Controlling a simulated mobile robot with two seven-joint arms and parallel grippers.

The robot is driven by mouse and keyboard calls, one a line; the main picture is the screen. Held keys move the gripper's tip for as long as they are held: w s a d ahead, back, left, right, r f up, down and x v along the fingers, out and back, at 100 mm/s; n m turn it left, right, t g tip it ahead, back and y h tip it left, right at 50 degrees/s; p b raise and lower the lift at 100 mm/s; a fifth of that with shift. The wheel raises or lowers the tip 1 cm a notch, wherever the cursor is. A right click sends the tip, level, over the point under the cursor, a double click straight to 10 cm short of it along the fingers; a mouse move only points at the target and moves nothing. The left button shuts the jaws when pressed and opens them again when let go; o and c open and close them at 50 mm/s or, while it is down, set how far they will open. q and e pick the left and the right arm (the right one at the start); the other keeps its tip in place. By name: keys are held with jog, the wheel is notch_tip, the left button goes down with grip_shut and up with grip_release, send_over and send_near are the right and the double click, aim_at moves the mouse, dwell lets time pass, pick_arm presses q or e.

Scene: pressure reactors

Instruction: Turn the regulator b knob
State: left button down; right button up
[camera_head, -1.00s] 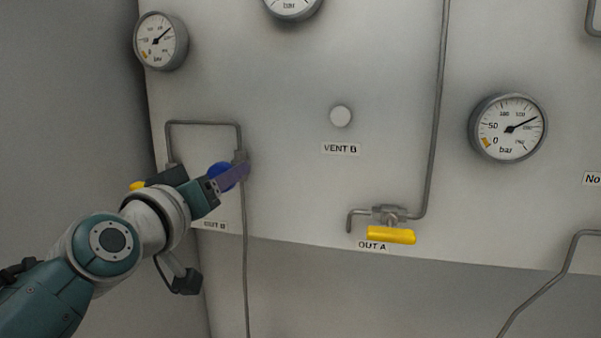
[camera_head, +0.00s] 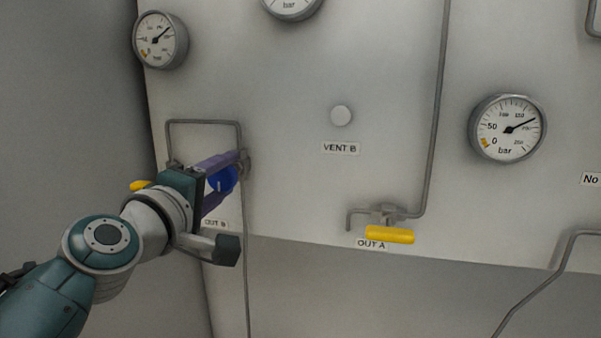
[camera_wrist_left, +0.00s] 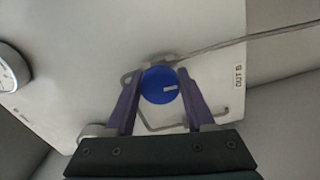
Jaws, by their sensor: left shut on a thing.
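The regulator b knob is a round blue knob (camera_head: 222,180) on the left part of the panel, partly hidden by my gripper in the head view. In the left wrist view the two fingers of my left gripper (camera_wrist_left: 160,88) flank the knob. My right gripper is not in view.
A thin pipe (camera_head: 245,270) runs down beside the knob. The OUT B label (camera_head: 214,223) is below it. A yellow valve handle (camera_head: 389,235) sits above the panel's lower edge to the right.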

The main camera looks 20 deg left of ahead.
pick_arm(q)
jog(key=shift+n, duration=1.7)
jog(key=shift+c, duration=1.3)
grip_release()
jog(key=s, duration=1)
jog(key=shift+d+b, duration=0.25)
jog(key=shift+b, duration=0.15)
